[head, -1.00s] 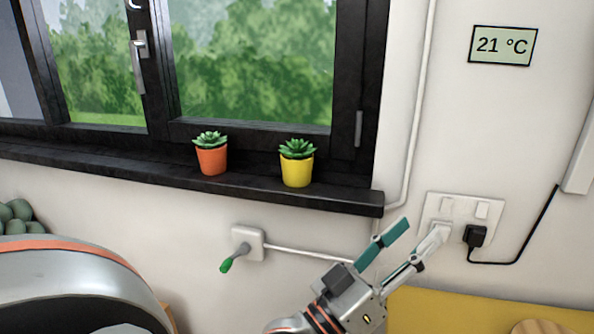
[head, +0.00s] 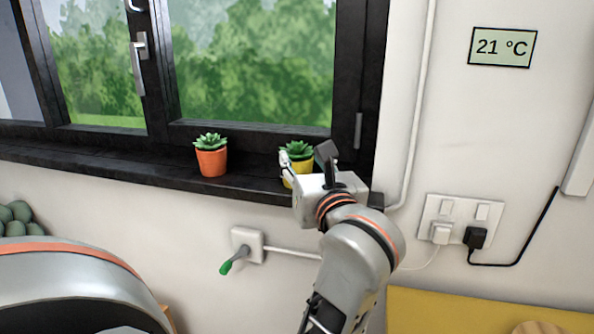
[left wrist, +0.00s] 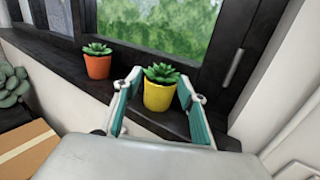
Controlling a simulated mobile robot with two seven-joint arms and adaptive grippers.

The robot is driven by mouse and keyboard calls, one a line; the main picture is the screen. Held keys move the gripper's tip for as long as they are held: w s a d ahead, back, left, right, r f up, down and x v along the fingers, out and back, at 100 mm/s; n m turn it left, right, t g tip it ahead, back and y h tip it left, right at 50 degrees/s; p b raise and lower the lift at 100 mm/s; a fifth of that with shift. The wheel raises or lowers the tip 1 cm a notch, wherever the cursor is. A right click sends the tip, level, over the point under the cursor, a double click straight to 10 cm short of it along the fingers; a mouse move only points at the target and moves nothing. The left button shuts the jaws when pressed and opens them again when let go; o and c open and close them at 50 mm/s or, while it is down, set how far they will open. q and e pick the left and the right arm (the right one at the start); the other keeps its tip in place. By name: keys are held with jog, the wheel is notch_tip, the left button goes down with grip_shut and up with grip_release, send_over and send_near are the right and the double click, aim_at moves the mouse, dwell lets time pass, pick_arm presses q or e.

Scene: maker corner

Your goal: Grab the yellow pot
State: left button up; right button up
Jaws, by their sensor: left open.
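The yellow pot (head: 299,167) with a green succulent stands upright on the dark window sill; my gripper hides much of it in the head view. In the left wrist view the yellow pot (left wrist: 158,95) shows between and just beyond the two teal-padded fingers. My left gripper (head: 307,161) is open in front of the pot, with one finger to each side. In the left wrist view the left gripper (left wrist: 160,100) holds nothing, and I cannot tell whether a finger touches the pot. My right gripper is not in view.
An orange pot (head: 211,162) with a succulent stands on the sill (head: 120,168) to the left, also in the left wrist view (left wrist: 98,66). The window frame (head: 355,80) rises behind. A wall switch with a green-tipped lever (head: 247,244) and sockets (head: 462,222) are below.

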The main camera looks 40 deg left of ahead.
aim_at(299, 152)
pick_arm(q)
jog(key=shift+w+f+h, duration=0.3)
jog(key=shift+w, duration=0.2)
jog(key=x, duration=0.7)
jog(key=shift+a+f, duration=0.1)
jog(key=shift+f, duration=0.2)
grip_shut()
